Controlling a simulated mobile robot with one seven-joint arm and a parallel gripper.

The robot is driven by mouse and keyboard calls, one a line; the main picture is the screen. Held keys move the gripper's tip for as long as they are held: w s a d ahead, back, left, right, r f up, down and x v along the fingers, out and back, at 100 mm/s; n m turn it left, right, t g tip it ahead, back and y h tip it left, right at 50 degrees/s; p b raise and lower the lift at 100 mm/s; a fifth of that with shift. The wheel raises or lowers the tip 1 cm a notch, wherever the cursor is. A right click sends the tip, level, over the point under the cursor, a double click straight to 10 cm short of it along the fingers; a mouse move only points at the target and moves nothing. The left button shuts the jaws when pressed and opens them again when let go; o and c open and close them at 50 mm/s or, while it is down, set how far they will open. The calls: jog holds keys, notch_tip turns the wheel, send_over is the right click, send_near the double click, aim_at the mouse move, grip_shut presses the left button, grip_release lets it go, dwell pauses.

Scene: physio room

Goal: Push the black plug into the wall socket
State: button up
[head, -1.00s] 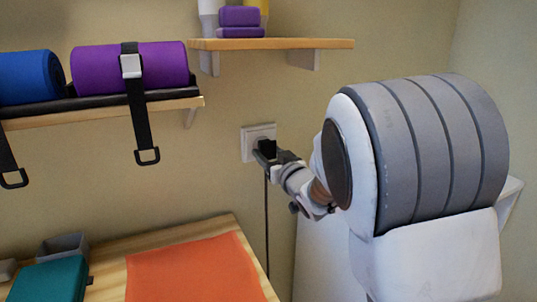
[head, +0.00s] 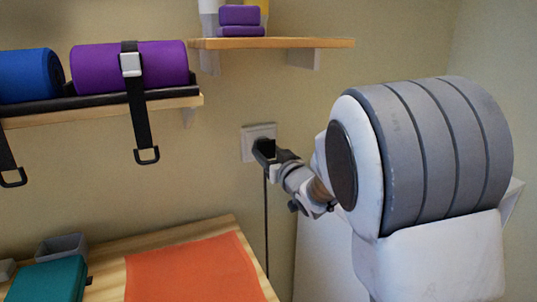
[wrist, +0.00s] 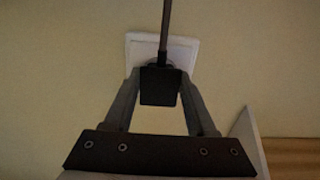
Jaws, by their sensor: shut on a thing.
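The black plug (head: 266,148) is at the white wall socket (head: 250,140), in front of its right part in the head view. My gripper (head: 266,157) is shut on the plug, with a finger on either side of it. In the wrist view the plug (wrist: 160,86) sits between my fingers, and the socket plate (wrist: 185,50) shows behind it. The plug's cable (head: 266,220) hangs straight down the wall in the head view. The plug's front is hidden, so I cannot tell whether its pins are in the socket.
A wooden shelf (head: 300,43) is above the socket. Another shelf (head: 60,113) at the left holds a purple roll (head: 165,62) with a hanging black strap (head: 140,110). Below is a wooden table (head: 190,238) with an orange mat (head: 195,272), a grey box (head: 62,247) and a teal block (head: 48,282).

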jog(key=shift+w+a, duration=0.1)
jog(key=shift+w, duration=0.15)
jog(key=o, duration=1.4)
jog(key=shift+c, duration=0.2)
jog(key=p+v, duration=0.2)
jog(key=v, duration=1.5)
jog(key=shift+s, duration=0.2)
